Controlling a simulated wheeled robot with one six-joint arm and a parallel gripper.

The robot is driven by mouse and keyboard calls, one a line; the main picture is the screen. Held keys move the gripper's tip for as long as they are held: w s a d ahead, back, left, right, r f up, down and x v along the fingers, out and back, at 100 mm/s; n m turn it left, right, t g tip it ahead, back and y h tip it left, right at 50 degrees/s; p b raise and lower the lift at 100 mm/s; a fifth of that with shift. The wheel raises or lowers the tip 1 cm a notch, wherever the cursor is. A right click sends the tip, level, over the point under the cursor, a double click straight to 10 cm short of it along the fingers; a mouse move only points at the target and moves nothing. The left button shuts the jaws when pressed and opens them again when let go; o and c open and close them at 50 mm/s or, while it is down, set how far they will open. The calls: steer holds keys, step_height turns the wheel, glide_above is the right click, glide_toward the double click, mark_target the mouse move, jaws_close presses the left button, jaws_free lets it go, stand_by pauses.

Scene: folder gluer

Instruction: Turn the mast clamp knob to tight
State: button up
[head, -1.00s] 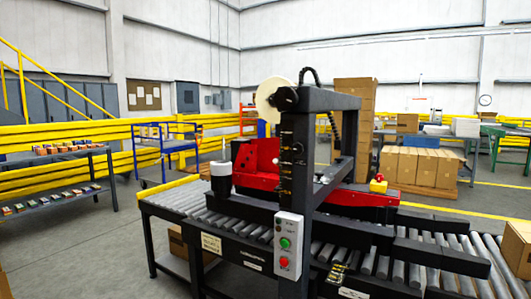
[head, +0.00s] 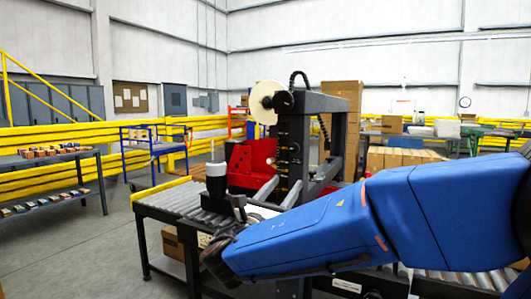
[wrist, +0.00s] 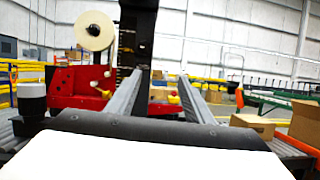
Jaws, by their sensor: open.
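The case machine's dark mast (head: 290,150) stands ahead of my gripper and also shows in the wrist view (wrist: 136,38). A dark round knob-like part (head: 284,102) sits high on the mast, beside the tape reel. I cannot tell for sure which part is the clamp knob, or how it is set. My gripper (head: 288,181) is open, its two grey fingers pointing at the machine. In the wrist view my gripper (wrist: 161,74) has nothing between its fingers; a yellow part with a red top (wrist: 174,98) shows beyond, in the gap. Contact with the mast is not visible.
A cream tape reel (head: 265,102) hangs by the mast top. A red machine plate (head: 250,158) and a white-topped dark cylinder (head: 216,172) stand left of the mast. Conveyor rollers (head: 170,200) run below. My blue arm hides the machine's right side and the control box.

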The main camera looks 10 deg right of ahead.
steer(key=a+r+n+t, duration=0.1)
steer(key=a+t, duration=0.1)
steer(key=a, duration=0.2)
steer(key=y, duration=0.1)
glide_toward(293, 148)
steer(key=shift+g, duration=0.3)
steer(key=x, duration=0.8)
steer(key=shift+w+r, duration=0.25)
steer(key=c, duration=1)
